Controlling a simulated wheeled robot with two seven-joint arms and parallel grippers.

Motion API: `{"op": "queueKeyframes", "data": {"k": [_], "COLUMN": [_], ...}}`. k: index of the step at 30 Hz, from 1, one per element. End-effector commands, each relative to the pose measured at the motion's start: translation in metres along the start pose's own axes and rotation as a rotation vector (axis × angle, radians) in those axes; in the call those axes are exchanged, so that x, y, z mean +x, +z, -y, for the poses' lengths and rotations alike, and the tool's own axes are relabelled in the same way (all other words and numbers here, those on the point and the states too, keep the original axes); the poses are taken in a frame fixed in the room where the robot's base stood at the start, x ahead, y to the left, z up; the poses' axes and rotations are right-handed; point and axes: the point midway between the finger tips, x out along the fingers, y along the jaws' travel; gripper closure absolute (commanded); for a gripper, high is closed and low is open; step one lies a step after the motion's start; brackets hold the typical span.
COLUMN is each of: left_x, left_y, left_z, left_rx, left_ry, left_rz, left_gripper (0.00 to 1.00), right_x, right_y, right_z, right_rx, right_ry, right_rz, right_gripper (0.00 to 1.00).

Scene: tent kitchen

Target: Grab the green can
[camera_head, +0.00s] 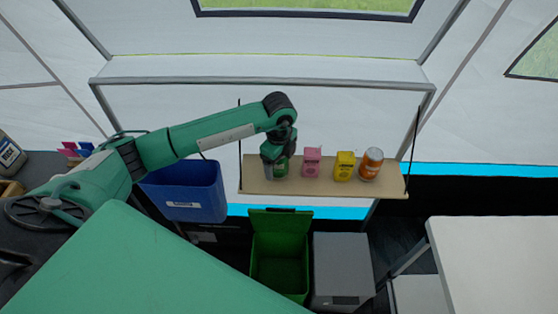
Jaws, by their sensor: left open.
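The green can (282,166) stands on the hanging wooden shelf (290,188), towards its left end. My left arm reaches in from the left, and its gripper (270,165) hangs down over the shelf at the can. The gripper and wrist cover part of the can. The fingers are open; I cannot tell whether they touch the can or are on both sides of it. My right gripper is not in view.
Cords hold the shelf ends. Below are a blue bin (190,205), an open green bin (280,262) and a grey box (342,265). A white table (495,255) stands right.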

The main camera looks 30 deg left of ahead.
Motion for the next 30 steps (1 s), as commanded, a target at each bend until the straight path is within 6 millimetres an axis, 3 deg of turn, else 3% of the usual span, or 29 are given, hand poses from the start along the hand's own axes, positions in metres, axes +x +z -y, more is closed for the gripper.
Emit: {"op": "queueKeyframes", "data": {"k": [6,13,23,30], "left_x": [0.001,0.0,-0.002,-0.024], "left_y": [0.0,0.0,0.0,0.001], "left_z": [0.0,0.0,0.0,0.001], "left_rx": [0.0,0.0,0.0,0.0], "left_ry": [-0.001,-0.001,-0.001,-0.005], "left_rz": [0.0,0.0,0.0,0.001], "left_gripper": [0.24,0.7,0.7,0.7], "right_x": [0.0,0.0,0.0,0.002], "right_y": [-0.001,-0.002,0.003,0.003], "right_z": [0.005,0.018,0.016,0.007], "right_rx": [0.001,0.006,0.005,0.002], "right_ry": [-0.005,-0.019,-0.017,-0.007], "right_rz": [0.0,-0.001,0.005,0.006], "right_gripper": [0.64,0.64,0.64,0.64]}}
